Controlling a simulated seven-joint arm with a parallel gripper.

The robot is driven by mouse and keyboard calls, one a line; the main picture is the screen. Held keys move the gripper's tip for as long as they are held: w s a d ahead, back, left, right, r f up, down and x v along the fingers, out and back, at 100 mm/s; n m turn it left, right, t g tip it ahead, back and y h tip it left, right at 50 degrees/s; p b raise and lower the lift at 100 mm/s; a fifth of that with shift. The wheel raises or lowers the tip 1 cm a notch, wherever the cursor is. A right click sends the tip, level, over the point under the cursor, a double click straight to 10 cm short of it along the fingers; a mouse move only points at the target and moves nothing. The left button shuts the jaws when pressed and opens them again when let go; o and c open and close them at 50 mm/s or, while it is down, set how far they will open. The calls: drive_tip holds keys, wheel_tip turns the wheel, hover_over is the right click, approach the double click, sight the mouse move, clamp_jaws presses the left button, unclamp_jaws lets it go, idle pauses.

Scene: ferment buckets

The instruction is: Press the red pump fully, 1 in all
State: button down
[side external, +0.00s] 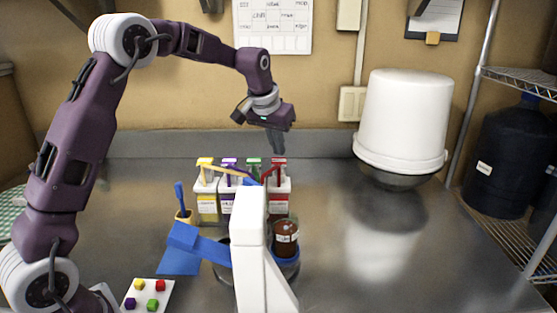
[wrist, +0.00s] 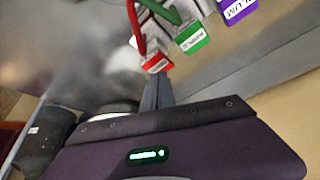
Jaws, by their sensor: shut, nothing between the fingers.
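The red pump (side external: 279,163) stands at the right end of a row of pumps, on a white-topped container (side external: 279,186). Its red head and bent spout also show at the top of the wrist view (wrist: 155,62). My gripper (side external: 278,151) is shut and empty, pointing down just above the red pump's head in the side view. In the wrist view its fingers (wrist: 157,82) reach up close to the red head. I cannot tell whether they touch it. The green pump (side external: 253,163), purple pump (side external: 229,162) and yellow pump (side external: 205,162) stand to its left.
A white post-like object (side external: 251,235) in front hides part of the row. A jar of brown contents (side external: 285,240) stands before the red pump's container. A white bucket (side external: 403,120) is at right. A button panel (side external: 148,298) lies front left. The counter at right is largely clear.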

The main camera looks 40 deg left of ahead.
sight(279, 160)
idle(0.6)
drive_tip(key=shift+f, duration=1.65)
drive_tip(key=shift+r, duration=1.7)
wheel_tip(279, 160, up, 5)
drive_tip(key=shift+r, duration=0.5)
